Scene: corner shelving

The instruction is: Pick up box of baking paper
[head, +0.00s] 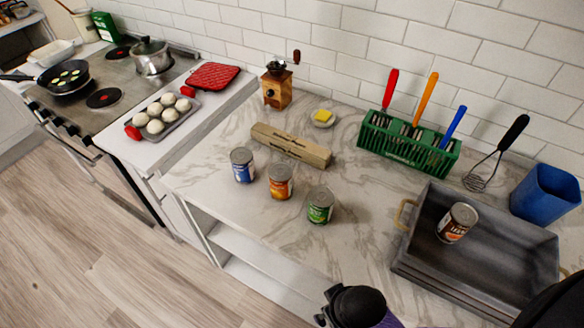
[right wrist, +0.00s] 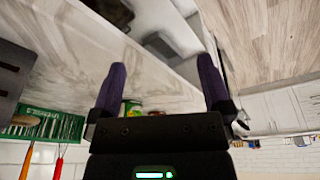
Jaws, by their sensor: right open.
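A long tan box (head: 290,145), which looks like the box of baking paper, lies flat on the marble counter in the head view, behind the row of cans. My right gripper (right wrist: 158,75) is open and empty, its two purple fingers apart in the right wrist view. A dark part with a bit of purple at the bottom edge of the head view seems to be this gripper, near the counter's front edge and apart from the box. The tan box is not clearly visible in the right wrist view. My left gripper is not in view.
Three cans, blue (head: 243,166), orange (head: 280,182) and green (head: 320,205), stand in front of the box. A green utensil rack (head: 408,143), a wooden grinder (head: 277,88) and a butter dish (head: 323,119) stand behind. A grey tray (head: 425,215) holding a can (head: 457,222) is at right.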

